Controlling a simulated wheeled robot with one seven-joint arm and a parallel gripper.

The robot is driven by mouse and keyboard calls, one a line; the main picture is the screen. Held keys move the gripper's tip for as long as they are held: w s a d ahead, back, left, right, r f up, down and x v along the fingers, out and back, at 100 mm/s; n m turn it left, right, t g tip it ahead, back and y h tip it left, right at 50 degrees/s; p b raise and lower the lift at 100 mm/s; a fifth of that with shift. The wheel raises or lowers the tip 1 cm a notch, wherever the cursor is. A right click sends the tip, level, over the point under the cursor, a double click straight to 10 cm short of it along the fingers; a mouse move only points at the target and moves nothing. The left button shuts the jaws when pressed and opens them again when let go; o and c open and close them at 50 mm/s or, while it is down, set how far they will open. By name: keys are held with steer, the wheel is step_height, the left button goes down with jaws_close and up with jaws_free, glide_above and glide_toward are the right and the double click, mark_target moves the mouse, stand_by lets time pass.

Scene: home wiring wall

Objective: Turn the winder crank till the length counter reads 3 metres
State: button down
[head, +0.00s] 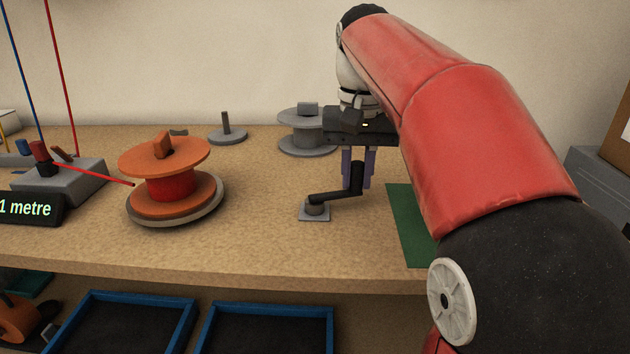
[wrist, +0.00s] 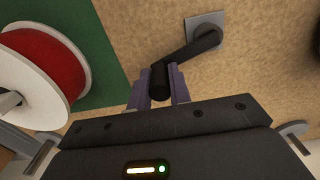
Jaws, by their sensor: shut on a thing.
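The winder crank (head: 338,196) is a black arm on a small grey base plate (head: 314,212) on the bench, with an upright black handle at its right end. My gripper (head: 358,168) points down with its purple fingers shut on that handle. The wrist view also shows the crank arm (wrist: 190,52) running from the grey plate to the handle (wrist: 160,82) between my fingers (wrist: 159,90). The length counter (head: 28,208) at the left reads "1 metre"; its left end is cut off by the frame edge.
An orange spool (head: 165,160) with red wire stands left of the crank; its wire runs to a grey block (head: 60,185). A grey spool (head: 302,132) and a peg stand (head: 227,134) are behind. A green mat (head: 408,225) lies right. Blue-rimmed trays (head: 268,308) are below the bench.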

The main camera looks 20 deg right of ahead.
steer(key=shift+s, duration=0.1)
steer(key=shift+s+a+b, duration=0.2)
steer(key=shift+s+b, duration=0.1)
steer(key=shift+s, duration=0.7)
steer(key=shift+s+a, duration=0.3)
steer(key=shift+s, duration=0.2)
steer(key=shift+s+a, duration=0.25)
steer(key=shift+s, duration=0.2)
